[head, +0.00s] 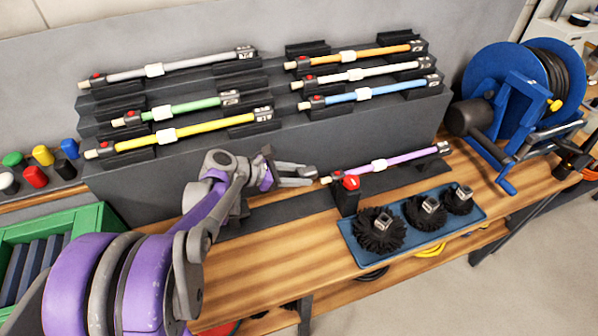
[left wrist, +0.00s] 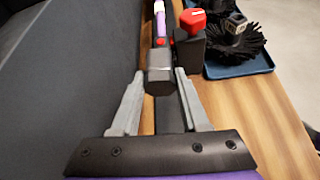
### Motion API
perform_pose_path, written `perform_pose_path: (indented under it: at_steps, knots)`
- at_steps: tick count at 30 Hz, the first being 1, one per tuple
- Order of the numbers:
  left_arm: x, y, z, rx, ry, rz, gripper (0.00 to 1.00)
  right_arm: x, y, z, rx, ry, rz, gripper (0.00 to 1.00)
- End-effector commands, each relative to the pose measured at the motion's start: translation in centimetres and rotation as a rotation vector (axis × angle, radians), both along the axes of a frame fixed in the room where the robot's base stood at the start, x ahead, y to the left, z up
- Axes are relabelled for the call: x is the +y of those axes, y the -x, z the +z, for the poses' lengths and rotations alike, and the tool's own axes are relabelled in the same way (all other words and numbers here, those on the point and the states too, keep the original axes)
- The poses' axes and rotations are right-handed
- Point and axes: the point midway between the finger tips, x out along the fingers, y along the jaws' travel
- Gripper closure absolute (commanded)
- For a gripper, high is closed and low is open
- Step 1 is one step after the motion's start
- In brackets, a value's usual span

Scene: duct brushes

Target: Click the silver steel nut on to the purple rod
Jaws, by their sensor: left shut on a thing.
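The purple rod (head: 395,161) lies in a dark holder on the bench, with a white collar, a red button near its left end and a dark fitting at its right end. It also shows in the left wrist view (left wrist: 159,22), pointing away. My left gripper (head: 316,176) is at the rod's left end. In the left wrist view its fingers are shut on a grey, angular metal piece, which appears to be the silver steel nut (left wrist: 160,82). The nut is in line with the rod's near end; I cannot tell whether it is clicked on. My right gripper is out of view.
A black block with a red top (head: 349,190) stands close beside the rod's left end. A blue tray (head: 399,259) holds black brushes in front. Racks behind hold several coloured rods. A blue hose reel (head: 505,90) stands at right, a green crate (head: 85,216) at left.

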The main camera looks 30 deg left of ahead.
Motion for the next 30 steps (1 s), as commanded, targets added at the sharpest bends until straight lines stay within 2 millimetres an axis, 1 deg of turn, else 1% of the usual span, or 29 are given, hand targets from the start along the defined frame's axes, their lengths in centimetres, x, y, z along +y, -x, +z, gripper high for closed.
perform_pose_path:
  at_steps: [1,6,12,15,19,30]
  knots:
    - [0.0,0.0,-0.8,0.001,0.0,-0.001,1.0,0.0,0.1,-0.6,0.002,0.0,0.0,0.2]
    - [-0.1,-0.1,-2.5,0.002,0.0,-0.002,1.0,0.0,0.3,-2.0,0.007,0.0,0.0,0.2]
    - [-0.2,-0.2,-4.4,0.002,0.0,-0.002,1.0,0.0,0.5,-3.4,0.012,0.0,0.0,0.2]
    - [-0.3,-0.3,-5.0,0.001,0.0,-0.001,1.0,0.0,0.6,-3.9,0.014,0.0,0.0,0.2]
    - [-0.3,-0.3,-5.3,0.0,0.0,-0.001,1.0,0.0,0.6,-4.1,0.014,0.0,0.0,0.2]
    - [-0.3,-0.3,-5.3,0.0,0.0,0.0,1.0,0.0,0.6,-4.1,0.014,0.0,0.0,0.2]
